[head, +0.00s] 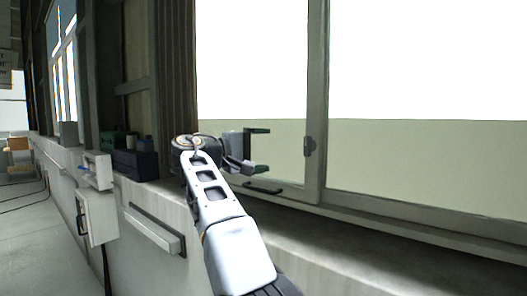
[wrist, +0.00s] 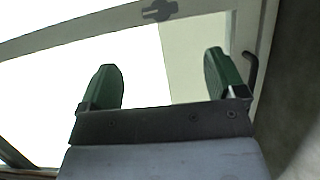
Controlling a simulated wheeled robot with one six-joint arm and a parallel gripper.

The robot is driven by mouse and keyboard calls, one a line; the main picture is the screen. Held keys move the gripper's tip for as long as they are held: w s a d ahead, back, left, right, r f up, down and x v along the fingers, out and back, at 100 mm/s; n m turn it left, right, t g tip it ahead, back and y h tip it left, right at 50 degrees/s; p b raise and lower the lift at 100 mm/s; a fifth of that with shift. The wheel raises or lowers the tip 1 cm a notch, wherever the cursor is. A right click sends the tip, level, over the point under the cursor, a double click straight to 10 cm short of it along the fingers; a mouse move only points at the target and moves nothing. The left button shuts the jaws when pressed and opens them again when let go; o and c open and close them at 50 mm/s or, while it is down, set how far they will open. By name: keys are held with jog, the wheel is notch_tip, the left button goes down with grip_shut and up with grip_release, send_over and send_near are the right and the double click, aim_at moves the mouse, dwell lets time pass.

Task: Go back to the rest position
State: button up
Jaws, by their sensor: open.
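My gripper (head: 266,150) is raised in front of the window, above the sill. Its two green fingers stand apart with nothing between them. In the wrist view, my gripper (wrist: 164,88) also shows open and empty, with the bright window pane behind it. My white arm reaches up from the lower middle of the head view to the gripper. I cannot tell from these frames how near the fingers are to the glass.
The window frame (head: 317,100) stands behind my gripper. A dark handle (head: 262,187) is just below it. The sill (head: 330,240) is bare at right. A dark box (head: 135,165) sits on the ledge at left. A white wall box (head: 98,216) juts out, with open floor (head: 45,255) beside it.

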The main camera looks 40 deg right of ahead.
dwell(0.3)
jog(key=s+a+f+t+y, duration=0.2)
jog(key=s+a+f+y, duration=0.2)
jog(key=f, duration=0.9)
jog(key=s+a+f+n+t+y, duration=0.1)
jog(key=s+a+f+y, duration=0.4)
jog(key=f, duration=0.9)
jog(key=s+a+f+t+y, duration=0.4)
jog(key=a+f+y, duration=0.4)
jog(key=a+f, duration=0.5)
jog(key=shift+s+f+n+y, duration=0.15)
jog(key=shift+s+n+y, duration=0.25)
jog(key=shift+s, duration=0.1)
